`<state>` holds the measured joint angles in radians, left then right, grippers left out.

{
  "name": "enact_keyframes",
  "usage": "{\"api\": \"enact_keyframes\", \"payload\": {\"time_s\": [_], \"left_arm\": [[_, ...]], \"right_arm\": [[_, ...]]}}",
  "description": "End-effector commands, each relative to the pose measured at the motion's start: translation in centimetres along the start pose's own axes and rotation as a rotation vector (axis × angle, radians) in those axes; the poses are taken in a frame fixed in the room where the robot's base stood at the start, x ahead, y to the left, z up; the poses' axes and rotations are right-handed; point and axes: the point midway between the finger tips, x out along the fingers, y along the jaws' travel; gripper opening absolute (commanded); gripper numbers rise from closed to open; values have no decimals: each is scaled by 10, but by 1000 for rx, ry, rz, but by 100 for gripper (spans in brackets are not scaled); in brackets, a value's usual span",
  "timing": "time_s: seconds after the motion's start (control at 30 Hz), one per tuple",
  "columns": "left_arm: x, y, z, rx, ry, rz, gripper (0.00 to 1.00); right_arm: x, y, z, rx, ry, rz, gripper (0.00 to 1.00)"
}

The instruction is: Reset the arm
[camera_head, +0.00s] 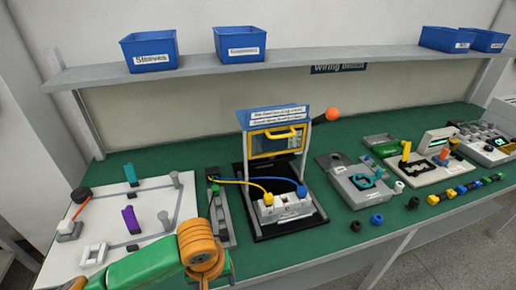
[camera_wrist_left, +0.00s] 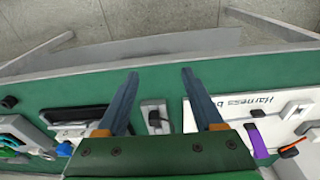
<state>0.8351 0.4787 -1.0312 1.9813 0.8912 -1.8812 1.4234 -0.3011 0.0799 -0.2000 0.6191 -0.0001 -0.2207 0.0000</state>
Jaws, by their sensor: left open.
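My left arm (camera_head: 150,262), green with an orange joint, comes in from the bottom left of the head view. It passes in front of the lower edge of the white harness board (camera_head: 130,232). Its fingers cannot be made out there. In the left wrist view my left gripper (camera_wrist_left: 159,74) shows two separated blue-grey fingers with nothing between their tips. They reach over the green bench (camera_wrist_left: 225,76) toward its edge, with the floor beyond. How high they are above it is hard to tell. My right gripper is in neither view.
The harness board also shows in the left wrist view (camera_wrist_left: 245,107). A blue-topped test fixture (camera_head: 275,117) with an orange-knobbed lever (camera_head: 333,114) stands mid-bench. Right of it are a grey device (camera_head: 356,183) and small coloured parts. Blue bins (camera_head: 149,51) sit on the shelf (camera_head: 200,68).

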Motion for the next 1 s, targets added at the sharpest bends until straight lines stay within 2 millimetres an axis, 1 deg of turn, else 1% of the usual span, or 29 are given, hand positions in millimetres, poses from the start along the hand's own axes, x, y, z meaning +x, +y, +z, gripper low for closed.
{"api": "enact_keyframes", "payload": {"time_s": [0.43, 0.53, 0.6, 0.67, 0.77, 0.87, 0.97, 1.0], "left_arm": [[16, 36, 36, 214, 9, 234, 69], [20, 40, 44, 259, 38, 297, 69], [23, 40, 48, 283, 65, 330, 69], [26, 36, 52, 297, 92, 347, 69], [33, 22, 56, 314, 138, 346, 69], [42, -2, 62, 328, 177, 304, 69], [51, -33, 71, 345, 201, 227, 69], [54, -47, 75, 353, 205, 189, 69]], "right_arm": [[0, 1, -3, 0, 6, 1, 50], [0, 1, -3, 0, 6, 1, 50], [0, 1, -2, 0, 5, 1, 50], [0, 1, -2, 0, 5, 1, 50], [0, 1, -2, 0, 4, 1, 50], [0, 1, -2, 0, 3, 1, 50], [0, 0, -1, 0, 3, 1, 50], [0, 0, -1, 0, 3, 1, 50]]}}
